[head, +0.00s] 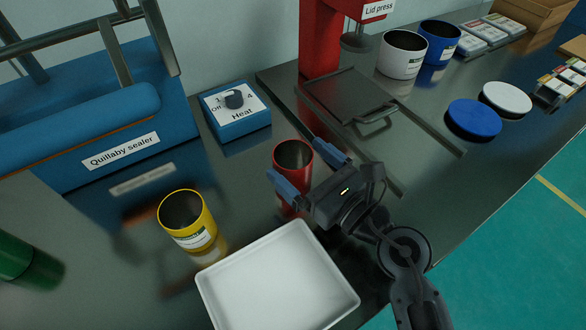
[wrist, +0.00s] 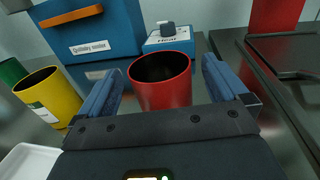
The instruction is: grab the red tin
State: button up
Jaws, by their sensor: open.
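The red tin (head: 293,158) is an open-topped cylinder standing upright on the dark metal counter, near the middle of the head view. My gripper (head: 307,172) is open, with its two blue fingers near the tin, one toward its left front and one toward its right. In the wrist view the red tin (wrist: 162,85) stands upright and centred between the fingers of my gripper (wrist: 160,92), with gaps on both sides. The tin's lower part is hidden behind the gripper body.
A yellow tin (head: 187,220) and a white tray (head: 275,280) stand left and in front. A blue heat control box (head: 236,122) and blue sealer (head: 90,130) are behind. The lid press (head: 320,45) with its sliding plate (head: 348,95) stands to the right.

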aim_at(281, 147)
jog(key=x, duration=0.4)
jog(key=shift+w+a+f, duration=0.15)
jog(key=shift+a+f, duration=0.05)
jog(key=c, duration=1.1)
jog(key=shift+r, duration=0.1)
